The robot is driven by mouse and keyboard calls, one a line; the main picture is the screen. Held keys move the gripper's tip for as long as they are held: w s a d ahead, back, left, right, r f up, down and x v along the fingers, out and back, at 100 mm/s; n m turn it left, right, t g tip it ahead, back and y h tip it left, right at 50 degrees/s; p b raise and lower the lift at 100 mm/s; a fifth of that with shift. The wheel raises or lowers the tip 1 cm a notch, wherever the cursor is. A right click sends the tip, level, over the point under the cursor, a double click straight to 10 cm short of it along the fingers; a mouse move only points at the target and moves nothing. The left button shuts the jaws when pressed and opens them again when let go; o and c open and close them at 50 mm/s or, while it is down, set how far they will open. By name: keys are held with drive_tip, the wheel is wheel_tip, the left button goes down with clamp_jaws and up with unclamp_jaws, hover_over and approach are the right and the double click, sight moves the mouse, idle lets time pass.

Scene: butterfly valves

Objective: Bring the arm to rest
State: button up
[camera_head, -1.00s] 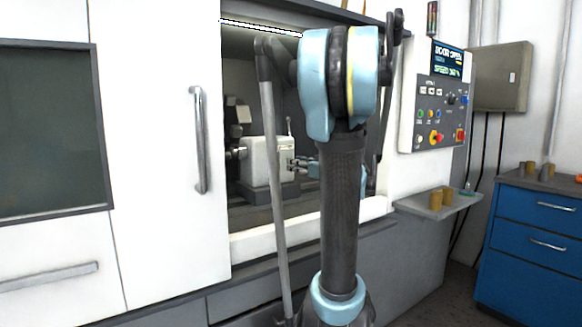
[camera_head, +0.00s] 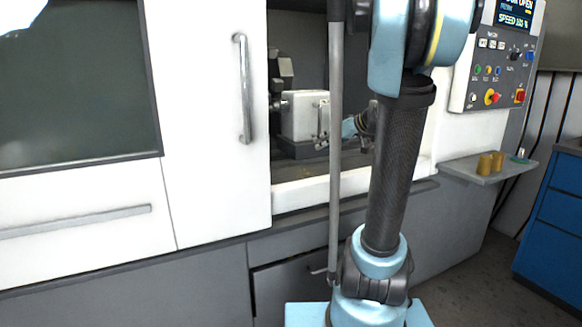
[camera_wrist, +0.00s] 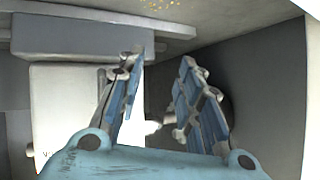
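My gripper (camera_wrist: 163,68) is open in the wrist view, its two blue-and-grey fingers apart with nothing held between the tips. In the head view my arm stands upright in front of the machine's opening, and its far end reaches inside, partly hidden behind my own links. The white block-shaped unit (camera_head: 303,116) inside the machine stands just left of the arm's end. In the wrist view a white body (camera_wrist: 65,105) lies behind the left finger; I cannot tell whether any finger touches it.
The white sliding door (camera_head: 205,150) with its handle (camera_head: 243,90) is to the left of the opening. A control panel (camera_head: 495,75) is on the right. Below it a small shelf (camera_head: 465,172) holds brass-coloured cylinders (camera_head: 485,164). A blue cabinet (camera_head: 553,225) stands far right.

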drive_tip(key=s+f+g+h, duration=0.2)
drive_tip(key=s, duration=0.1)
drive_tip(key=s+f+m+g+h, duration=0.1)
drive_tip(key=shift+s+d+f, duration=0.2)
drive_tip(key=shift+s+d, duration=0.05)
drive_tip(key=shift+s, duration=0.05)
drive_tip(key=s+d+f+m+g+h, duration=0.1)
drive_tip(key=s+d+f+m+h, duration=0.1)
drive_tip(key=s+f, duration=0.7)
drive_tip(key=s+d+f+m+g+h, duration=0.1)
drive_tip(key=s+f+m+h, duration=0.3)
drive_tip(key=s+f, duration=0.5)
drive_tip(key=s+d, duration=0.1)
drive_tip(key=s, duration=0.7)
drive_tip(key=shift+d, duration=0.25)
drive_tip(key=shift+w+f, duration=0.15)
drive_tip(key=shift+w, duration=0.3)
